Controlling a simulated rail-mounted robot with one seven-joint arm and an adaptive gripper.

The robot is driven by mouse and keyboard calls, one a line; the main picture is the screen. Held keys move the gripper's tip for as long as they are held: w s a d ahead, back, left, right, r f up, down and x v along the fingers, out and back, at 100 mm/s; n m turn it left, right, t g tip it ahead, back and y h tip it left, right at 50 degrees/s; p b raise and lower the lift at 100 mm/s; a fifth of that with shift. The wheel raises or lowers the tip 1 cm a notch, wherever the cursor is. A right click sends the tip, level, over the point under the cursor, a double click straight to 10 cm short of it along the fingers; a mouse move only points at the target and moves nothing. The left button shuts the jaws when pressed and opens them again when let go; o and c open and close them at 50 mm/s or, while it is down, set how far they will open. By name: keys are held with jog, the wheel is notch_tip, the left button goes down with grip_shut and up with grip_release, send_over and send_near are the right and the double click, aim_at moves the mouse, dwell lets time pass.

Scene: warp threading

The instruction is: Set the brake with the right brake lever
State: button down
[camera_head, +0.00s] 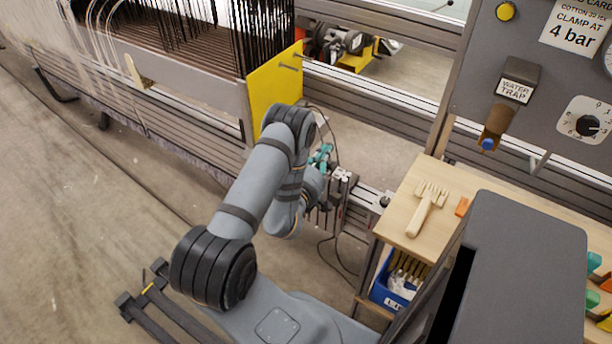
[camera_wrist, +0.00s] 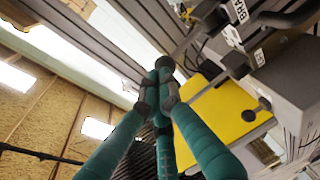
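My gripper has teal fingers with dark tips. In the wrist view the fingertips (camera_wrist: 160,92) are drawn close together near a dark round knob (camera_wrist: 165,62). Whether they grip this knob or only overlap it in the picture is unclear. A grey bar runs from near the knob up right towards a label starting "BRA" (camera_wrist: 238,10). I cannot tell for sure which part is the right brake lever. In the head view my gripper (camera_head: 322,155) is small, partly hidden by my arm, beside the machine rail near the yellow plate (camera_head: 274,85).
A yellow panel (camera_wrist: 215,112) and a grey housing (camera_wrist: 285,75) are close to the right of my fingers. Open floor lies left.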

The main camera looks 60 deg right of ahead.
jog(key=shift+d+r+p, duration=0.4)
jog(key=shift+d+p, duration=0.35)
jog(key=shift+d, duration=0.1)
jog(key=shift+d+r, duration=0.1)
jog(key=s+a+r, duration=0.2)
jog(key=a, duration=1.1)
jog(key=shift+s+a+r+p, duration=0.15)
jog(key=shift+a+r+p, duration=0.1)
jog(key=shift+a+p, duration=0.15)
jog(key=shift+d, duration=0.1)
jog(key=w+d+f, duration=0.2)
jog(key=d, duration=1.1)
jog(key=shift+f+b, duration=0.3)
